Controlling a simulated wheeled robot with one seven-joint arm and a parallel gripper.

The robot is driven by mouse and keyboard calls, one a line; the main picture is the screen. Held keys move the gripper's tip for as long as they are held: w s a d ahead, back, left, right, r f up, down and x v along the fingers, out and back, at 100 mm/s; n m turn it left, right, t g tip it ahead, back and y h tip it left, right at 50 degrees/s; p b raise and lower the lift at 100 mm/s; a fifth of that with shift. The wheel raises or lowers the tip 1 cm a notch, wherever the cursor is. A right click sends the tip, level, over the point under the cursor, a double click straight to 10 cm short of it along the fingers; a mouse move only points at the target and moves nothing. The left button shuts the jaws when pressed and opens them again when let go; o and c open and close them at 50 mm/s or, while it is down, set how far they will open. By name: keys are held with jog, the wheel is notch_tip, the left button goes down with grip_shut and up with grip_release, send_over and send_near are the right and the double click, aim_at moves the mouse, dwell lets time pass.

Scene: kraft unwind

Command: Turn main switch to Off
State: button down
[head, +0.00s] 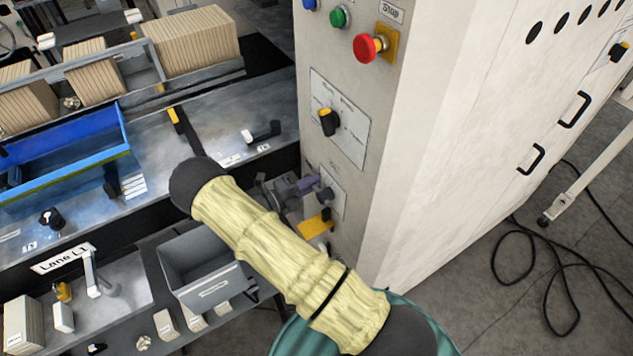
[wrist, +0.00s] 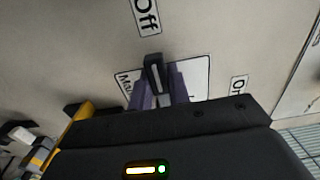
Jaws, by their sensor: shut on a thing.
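The main switch is a small dark knob (wrist: 154,72) with a pale line on it, set on a white plate (wrist: 197,75) on the cabinet face. In the wrist view its upper end points towards the "Off" label (wrist: 146,16); the "On" label (wrist: 238,86) is to the right. My gripper (wrist: 160,86) has its two purple fingers on either side of the knob, shut on it. In the head view my gripper (head: 308,187) is at the lower plate (head: 333,190) on the cabinet, and the knob is mostly hidden there.
Above on the cabinet (head: 430,120) are a selector knob (head: 328,122), a red stop button (head: 368,47) and a green button (head: 340,16). A yellow part (head: 315,224) is just below my gripper. A grey bin (head: 203,270) stands left of my arm. Black cables lie on the right floor.

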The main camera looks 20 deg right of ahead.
jog(key=shift+f, duration=0.1)
jog(key=c, duration=1.3)
grip_release()
jog(key=b+v, duration=0.5)
jog(key=v, duration=1.2)
jog(key=shift+a, duration=0.25)
